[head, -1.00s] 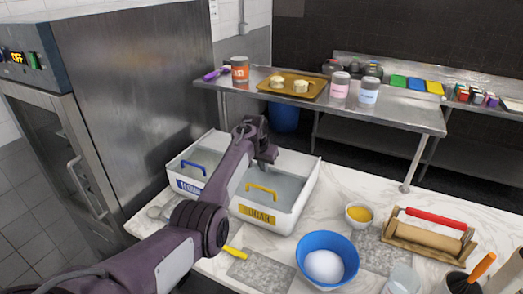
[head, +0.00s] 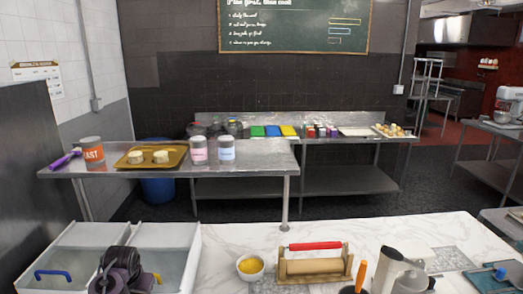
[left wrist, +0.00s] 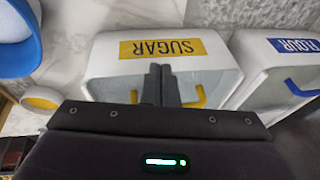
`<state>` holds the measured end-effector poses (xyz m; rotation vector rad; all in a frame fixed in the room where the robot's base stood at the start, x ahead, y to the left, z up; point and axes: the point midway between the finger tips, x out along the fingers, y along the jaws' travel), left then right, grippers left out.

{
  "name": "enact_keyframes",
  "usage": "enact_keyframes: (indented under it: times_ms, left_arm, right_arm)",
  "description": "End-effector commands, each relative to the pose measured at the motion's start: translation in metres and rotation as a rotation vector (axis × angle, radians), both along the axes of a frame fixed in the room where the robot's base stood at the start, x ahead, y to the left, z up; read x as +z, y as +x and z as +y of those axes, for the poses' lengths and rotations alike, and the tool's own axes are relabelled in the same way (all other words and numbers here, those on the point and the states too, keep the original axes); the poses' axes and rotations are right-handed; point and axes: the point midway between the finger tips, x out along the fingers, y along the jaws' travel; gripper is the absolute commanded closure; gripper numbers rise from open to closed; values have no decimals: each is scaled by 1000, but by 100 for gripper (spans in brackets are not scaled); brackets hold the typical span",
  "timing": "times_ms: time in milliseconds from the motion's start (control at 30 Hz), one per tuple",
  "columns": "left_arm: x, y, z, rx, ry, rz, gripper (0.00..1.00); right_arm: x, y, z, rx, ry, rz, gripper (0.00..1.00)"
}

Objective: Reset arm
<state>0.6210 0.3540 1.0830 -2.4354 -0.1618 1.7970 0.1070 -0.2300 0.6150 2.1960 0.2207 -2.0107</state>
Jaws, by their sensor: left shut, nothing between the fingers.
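My left gripper (left wrist: 162,70) is shut and empty in the left wrist view. Its two dark fingers are together over the white sugar bin (left wrist: 225,55), beside a yellow handle (left wrist: 197,97). In the head view, part of my left arm (head: 120,268) shows at the bottom left, in front of the sugar bin (head: 185,235); the fingertips are not clear there. The white flour bin (head: 75,237), with a blue handle (head: 54,273), stands to its left. My right gripper is not in view.
On the marble counter (head: 400,228) are a bowl of yellow contents (head: 250,266), a rolling pin on a wooden stand (head: 315,266) and a grey jug (head: 395,268). A blue bowl (left wrist: 30,58) shows in the left wrist view. A steel table (head: 110,170) stands behind.

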Motion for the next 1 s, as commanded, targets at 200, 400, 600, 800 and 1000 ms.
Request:
enact_keyframes:
  times_ms: [200,400,600,800,1000]
  left_arm:
    - [-34,-103,-57,-83,25,10,100]
    - [-30,-184,-103,-140,-9,6,100]
    - [-17,-233,-129,-166,-49,4,100]
    - [-1,-269,-146,-181,-86,4,100]
    - [15,-297,-159,-188,-121,3,100]
  right_arm:
    - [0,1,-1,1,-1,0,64]
    - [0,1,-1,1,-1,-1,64]
    - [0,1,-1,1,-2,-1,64]
    - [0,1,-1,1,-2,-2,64]
    - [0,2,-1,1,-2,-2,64]
